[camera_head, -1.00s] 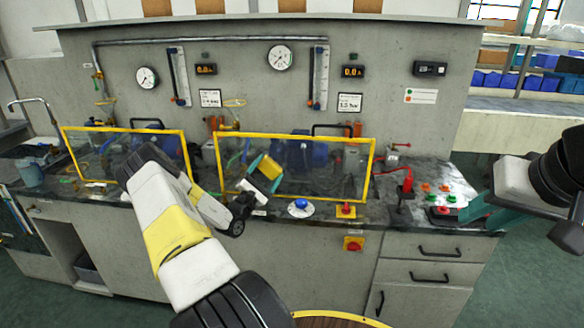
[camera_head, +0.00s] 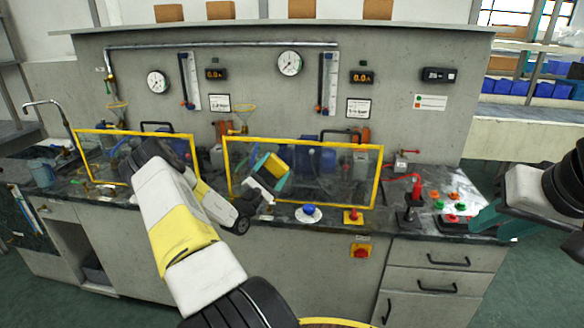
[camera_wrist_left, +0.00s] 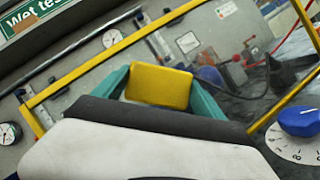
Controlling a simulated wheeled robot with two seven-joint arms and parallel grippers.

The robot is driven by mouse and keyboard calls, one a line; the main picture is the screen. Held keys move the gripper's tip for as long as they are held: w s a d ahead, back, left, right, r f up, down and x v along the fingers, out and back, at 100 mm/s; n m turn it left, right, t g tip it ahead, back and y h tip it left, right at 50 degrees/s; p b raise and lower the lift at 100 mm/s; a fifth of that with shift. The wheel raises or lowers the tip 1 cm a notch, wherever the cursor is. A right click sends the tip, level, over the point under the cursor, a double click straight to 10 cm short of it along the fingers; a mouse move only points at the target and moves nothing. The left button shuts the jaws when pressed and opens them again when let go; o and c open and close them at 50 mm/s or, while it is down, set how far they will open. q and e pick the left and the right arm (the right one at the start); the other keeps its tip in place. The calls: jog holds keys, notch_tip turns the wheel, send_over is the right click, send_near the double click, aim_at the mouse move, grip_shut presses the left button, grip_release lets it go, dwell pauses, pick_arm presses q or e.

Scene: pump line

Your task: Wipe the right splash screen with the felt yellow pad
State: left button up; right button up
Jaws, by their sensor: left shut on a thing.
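The right splash screen (camera_head: 335,178) is a clear panel in a yellow frame, standing at the front of the bench. My left gripper (camera_head: 272,172) is in front of its left part. It is shut on the felt yellow pad (camera_head: 275,163). In the left wrist view the pad (camera_wrist_left: 158,86) sits between the two teal fingers, with the clear panel behind it. I cannot tell whether the pad touches the panel. My right gripper (camera_head: 484,222) is at the right end of the bench; its fingertips are too unclear to tell its state.
The left splash screen (camera_head: 135,158) stands further left, partly behind my left arm. A blue knob (camera_head: 309,210) and a red button on a yellow base (camera_head: 353,216) are on the bench's front edge. A red-handled device (camera_head: 416,190) and several coloured buttons (camera_head: 452,200) stand to the right.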

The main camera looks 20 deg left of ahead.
aim_at(294, 162)
pick_arm(q)
jog(key=shift+w+d, duration=0.35)
jog(key=shift+d, duration=1.25)
jog(key=shift+w+d, duration=0.4)
jog(key=shift+d, duration=1.2)
jog(key=shift+w+d, duration=0.35)
jog(key=shift+d, duration=1.25)
jog(key=shift+w, duration=0.1)
jog(key=shift+a, duration=0.15)
jog(key=shift+a, duration=0.9)
jog(key=shift+s+a, duration=0.15)
jog(key=shift+a, duration=0.4)
jog(key=shift+s+a, duration=0.15)
jog(key=shift+a, duration=0.4)
jog(key=shift+c, duration=1.3)
jog(key=shift+s+a, duration=0.35)
jog(key=shift+a, duration=0.75)
jog(key=shift+s+a, duration=0.3)
jog(key=shift+a, duration=0.85)
jog(key=shift+s+a, duration=0.35)
jog(key=shift+a, duration=0.75)
jog(key=shift+s, duration=0.1)
jog(key=shift+s+d, duration=0.25)
jog(key=shift+s, duration=0.7)
jog(key=shift+s+d, duration=0.3)
jog(key=shift+s, duration=0.65)
jog(key=shift+s+d, duration=0.25)
jog(key=shift+s, duration=0.7)
